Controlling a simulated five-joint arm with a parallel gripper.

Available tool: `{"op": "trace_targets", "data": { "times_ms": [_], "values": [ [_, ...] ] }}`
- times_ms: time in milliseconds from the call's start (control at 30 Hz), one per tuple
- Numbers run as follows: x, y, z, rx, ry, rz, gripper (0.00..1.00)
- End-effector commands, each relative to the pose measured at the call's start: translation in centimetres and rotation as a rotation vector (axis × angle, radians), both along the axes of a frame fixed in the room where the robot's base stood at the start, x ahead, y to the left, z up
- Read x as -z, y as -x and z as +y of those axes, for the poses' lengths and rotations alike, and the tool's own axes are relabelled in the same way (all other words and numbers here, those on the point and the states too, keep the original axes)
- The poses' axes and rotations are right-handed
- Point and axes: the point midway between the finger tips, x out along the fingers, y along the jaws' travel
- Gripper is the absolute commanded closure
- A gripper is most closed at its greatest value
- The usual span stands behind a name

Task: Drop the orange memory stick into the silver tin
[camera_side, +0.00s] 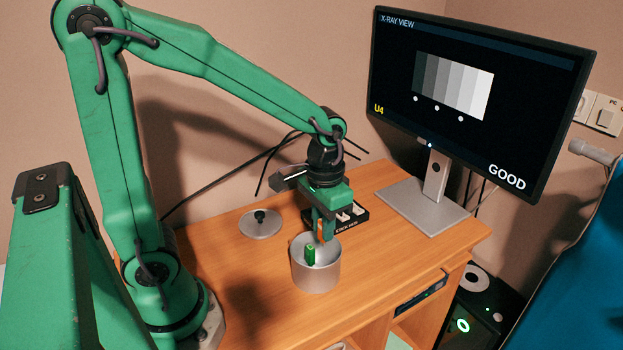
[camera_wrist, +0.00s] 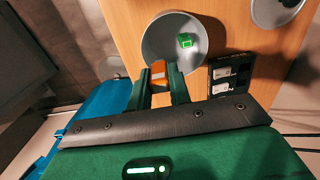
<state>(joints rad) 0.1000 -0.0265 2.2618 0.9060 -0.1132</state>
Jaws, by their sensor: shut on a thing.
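The silver tin (camera_side: 316,275) stands open on the wooden table, with a green memory stick (camera_side: 310,257) upright inside it. My gripper (camera_side: 324,236) is shut on the orange memory stick (camera_side: 320,231), which shows as a small orange patch between the fingers. The gripper is above the tin's back right rim in the side view; whether the stick touches the tin I cannot tell. In the wrist view the tin (camera_wrist: 149,52) lies just beyond my fingertips (camera_wrist: 159,68), with the green stick (camera_wrist: 186,41) in it.
A black holder (camera_side: 352,226) with pale items in it sits right behind the tin. A silver lid with a black knob (camera_side: 260,222) lies to the left. A monitor (camera_side: 470,95) reading "GOOD" stands at the back right. The table front right of the tin is clear.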

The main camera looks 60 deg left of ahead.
Motion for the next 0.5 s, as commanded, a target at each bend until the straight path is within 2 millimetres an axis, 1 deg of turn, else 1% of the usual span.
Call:
{"op": "trace_targets", "data": {
  "times_ms": [500],
  "values": [
    [3.5, 0.1, 0.0, 0.000, 0.000, 0.003, 1.00]
  ]
}}
